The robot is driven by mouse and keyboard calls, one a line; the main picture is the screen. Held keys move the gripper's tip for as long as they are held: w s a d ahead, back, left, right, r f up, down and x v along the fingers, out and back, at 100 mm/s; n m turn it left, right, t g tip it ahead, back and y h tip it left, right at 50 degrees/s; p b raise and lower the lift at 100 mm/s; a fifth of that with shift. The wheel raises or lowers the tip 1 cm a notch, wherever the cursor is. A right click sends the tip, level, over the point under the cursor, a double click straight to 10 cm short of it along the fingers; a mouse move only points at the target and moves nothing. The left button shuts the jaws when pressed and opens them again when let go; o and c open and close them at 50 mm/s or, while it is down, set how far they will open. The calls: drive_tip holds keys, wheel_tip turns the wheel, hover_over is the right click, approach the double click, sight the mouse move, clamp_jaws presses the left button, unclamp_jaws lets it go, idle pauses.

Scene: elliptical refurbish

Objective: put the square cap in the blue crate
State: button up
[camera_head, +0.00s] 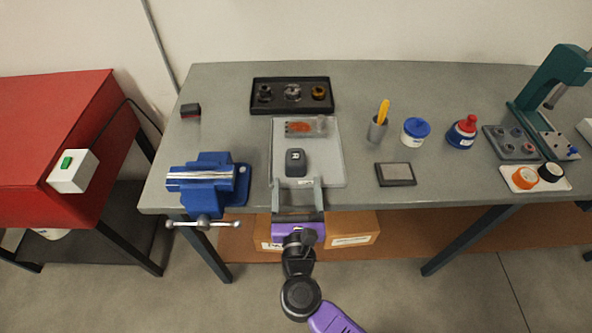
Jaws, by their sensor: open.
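A dark grey, rounded square piece with a small white mark (295,162), which looks like the square cap, lies on a light grey tray (333,165) on the bench. My gripper (297,186) is at the front edge of that tray. Its two fingers are apart, with nothing seen between them. The dark piece is just beyond the fingertips, roughly centred on the gap; I cannot tell whether they touch it. I see no blue crate in this view.
A blue vise (205,178) stands close left of my gripper. A black tray with round parts (291,80) is behind. A clear box with orange contents (300,127) shares the grey tray. A dark flat pad (395,174) and pencil cup (377,129) are right.

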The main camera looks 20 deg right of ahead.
drive_tip(key=shift+v, duration=1.25)
drive_tip(key=s+d+r+n+t+y, duration=0.1)
drive_tip(key=s+d+r+n, duration=0.25)
drive_tip(key=s+n, duration=0.4)
drive_tip(key=s+d+r+n+t+y, duration=0.2)
drive_tip(key=s+d+n, duration=0.35)
drive_tip(key=n, duration=0.35)
drive_tip(key=s+a+r+n+g+y, duration=0.1)
drive_tip(key=s+n+g, duration=0.1)
drive_tip(key=s+n, duration=0.8)
drive_tip(key=s+a+r+n+g+y, duration=0.1)
drive_tip(key=s+n+g, duration=0.2)
drive_tip(key=s+n, duration=0.6)
drive_tip(key=n, duration=0.3)
drive_tip(key=shift+s+a+y, duration=0.2)
drive_tip(key=shift+s+y, duration=0.1)
drive_tip(key=shift+s, duration=0.05)
drive_tip(key=o, duration=0.3)
drive_tip(key=shift+s+n, duration=0.25)
drive_tip(key=shift+n, duration=0.3)
